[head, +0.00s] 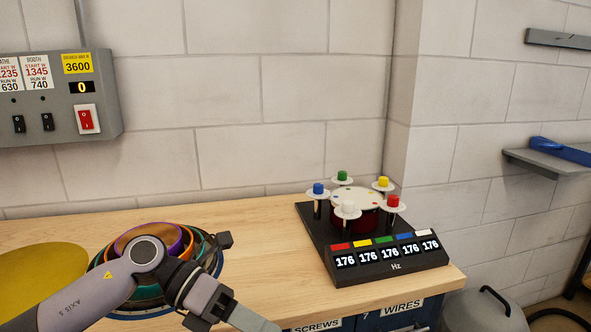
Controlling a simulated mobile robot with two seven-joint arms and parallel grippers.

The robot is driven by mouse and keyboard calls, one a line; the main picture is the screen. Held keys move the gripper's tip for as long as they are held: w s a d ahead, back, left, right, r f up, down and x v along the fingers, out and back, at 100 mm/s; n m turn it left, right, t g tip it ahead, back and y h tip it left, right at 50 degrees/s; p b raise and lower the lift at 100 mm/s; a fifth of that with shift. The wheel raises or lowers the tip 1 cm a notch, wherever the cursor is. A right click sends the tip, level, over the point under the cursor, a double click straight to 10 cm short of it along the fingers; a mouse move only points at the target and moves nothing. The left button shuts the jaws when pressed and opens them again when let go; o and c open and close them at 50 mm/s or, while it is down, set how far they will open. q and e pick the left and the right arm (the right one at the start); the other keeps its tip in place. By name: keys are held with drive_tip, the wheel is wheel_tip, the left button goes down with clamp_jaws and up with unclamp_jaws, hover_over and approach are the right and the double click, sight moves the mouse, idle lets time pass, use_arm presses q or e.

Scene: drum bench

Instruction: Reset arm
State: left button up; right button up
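My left arm comes in from the lower left, and its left gripper (248,318) points down to the right near the bench's front edge. Its fingertips are partly cut off at the bottom of the head view, so I cannot tell whether it is open or shut. No held object shows. My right gripper is not in view. The drum device (378,268) stands on the bench to the right, apart from my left gripper. It has a red drum (361,214), several posts with coloured knobs, and displays each reading 176.
Nested coloured rings (212,252) lie behind my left arm, partly hidden. A yellow disc (42,272) is at far left. The wooden bench (272,236) is clear between rings and device. A grey switch panel (60,98) hangs on the wall. A bin (484,310) stands right.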

use_arm(q)
drive_tip(key=s+d+r+n+t+h, duration=0.2)
drive_tip(key=d+n+h, duration=0.2)
drive_tip(key=n+h, duration=0.25)
drive_tip(key=w+a+f+n+t+y+p, duration=0.1)
drive_tip(key=a+f+n+t+y, duration=0.35)
drive_tip(key=n+t, duration=0.65)
drive_tip(key=w+a+f+n+t+y+p, duration=0.15)
drive_tip(key=a+f+n+t+y, duration=0.4)
drive_tip(key=n, duration=0.95)
drive_tip(key=s+a+f+n+g+y, duration=0.2)
drive_tip(key=s+a+f+n+y, duration=0.1)
drive_tip(key=s+f, duration=0.4)
drive_tip(key=s+a+f+n+g+y, duration=0.2)
drive_tip(key=s+a+f+n+y, duration=0.2)
drive_tip(key=f, duration=0.7)
drive_tip(key=s+a+n, duration=0.2)
drive_tip(key=s+n, duration=0.1)
drive_tip(key=n, duration=0.1)
drive_tip(key=shift+s+a+f, duration=0.15)
drive_tip(key=shift+s+f, duration=0.15)
drive_tip(key=shift+f, duration=0.1)
drive_tip(key=shift+g, duration=0.25)
